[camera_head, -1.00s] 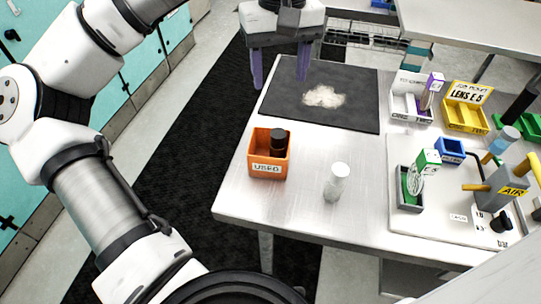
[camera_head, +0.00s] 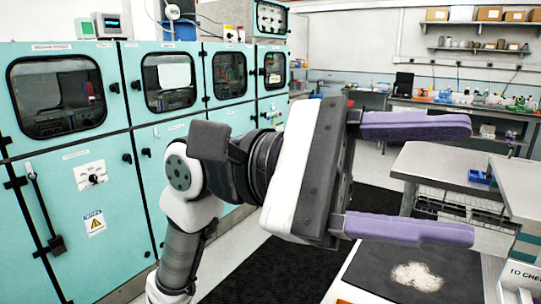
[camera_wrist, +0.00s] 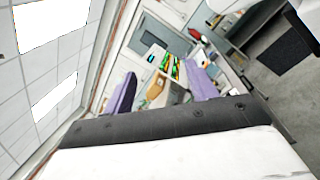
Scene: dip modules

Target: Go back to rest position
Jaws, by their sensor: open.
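My gripper (camera_head: 462,180) is raised high in the head view, with its two purple fingers pointing right and spread wide apart. Nothing is between the fingers. It is above and apart from the table. In the wrist view the two purple fingers of my gripper (camera_wrist: 162,78) also stand apart, with the tilted room behind them. My white and grey arm reaches up from the lower left to the gripper. The black mat (camera_head: 375,262) with a pale patch (camera_head: 416,276) lies on the table below, partly cut off by the frame edge.
Teal cabinets (camera_head: 60,190) with dark windows line the left side. A grey side table (camera_head: 460,168) with a blue bin (camera_head: 480,177) stands at the right. A workbench and shelves (camera_head: 480,48) are along the back wall. Floor is free between the cabinets and tables.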

